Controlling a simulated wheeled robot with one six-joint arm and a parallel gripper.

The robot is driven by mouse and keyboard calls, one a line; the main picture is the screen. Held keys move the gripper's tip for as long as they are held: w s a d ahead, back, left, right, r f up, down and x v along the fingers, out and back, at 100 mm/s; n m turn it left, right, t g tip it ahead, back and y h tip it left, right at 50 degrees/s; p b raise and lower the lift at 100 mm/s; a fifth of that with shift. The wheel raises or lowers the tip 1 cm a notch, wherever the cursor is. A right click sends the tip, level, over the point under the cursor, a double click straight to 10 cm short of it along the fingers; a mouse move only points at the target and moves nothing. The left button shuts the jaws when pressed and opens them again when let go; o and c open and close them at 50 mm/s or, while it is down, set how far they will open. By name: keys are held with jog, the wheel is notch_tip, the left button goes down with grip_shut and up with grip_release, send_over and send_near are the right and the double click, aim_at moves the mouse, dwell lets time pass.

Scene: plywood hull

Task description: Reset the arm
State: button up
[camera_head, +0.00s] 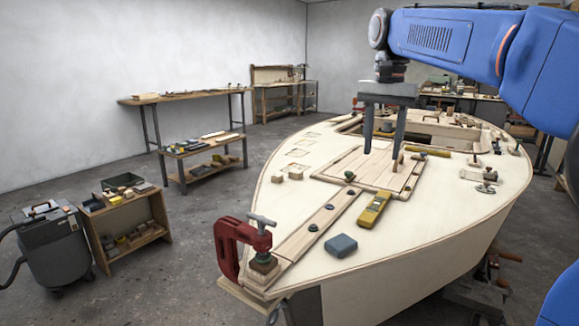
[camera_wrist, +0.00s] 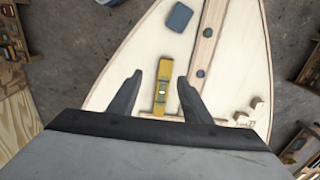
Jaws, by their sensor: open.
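My gripper (camera_head: 384,142) hangs from my blue arm, fingers pointing down, above the deck of the plywood hull (camera_head: 300,215). Its two fingers are apart with nothing held between them. In the wrist view, my gripper (camera_wrist: 159,90) shows both dark fingertips spread. A yellow level (camera_wrist: 162,86) appears between them there, lower down on the deck. In the head view, the yellow level (camera_head: 374,209) lies on the deck, below and apart from the fingers.
A blue-grey block (camera_head: 341,245) lies near the bow. A red clamp (camera_head: 235,245) grips the bow tip. Small wooden blocks (camera_head: 295,173) sit at the deck's left. A tool cart (camera_head: 125,220) and workbenches (camera_head: 190,97) stand left, with open floor between them and the hull.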

jog(key=s+d+f+n+t, duration=0.2)
jog(key=s+d+f+n, duration=0.1)
jog(key=s+f, duration=1.1)
jog(key=s+d+f+n+t, duration=0.2)
jog(key=s+d+f+n, duration=0.1)
jog(key=s+f, duration=1.1)
jog(key=shift+s+d+f+n+t, duration=0.15)
jog(key=shift+d+f+n+t, duration=0.25)
jog(key=shift+d+f, duration=0.1)
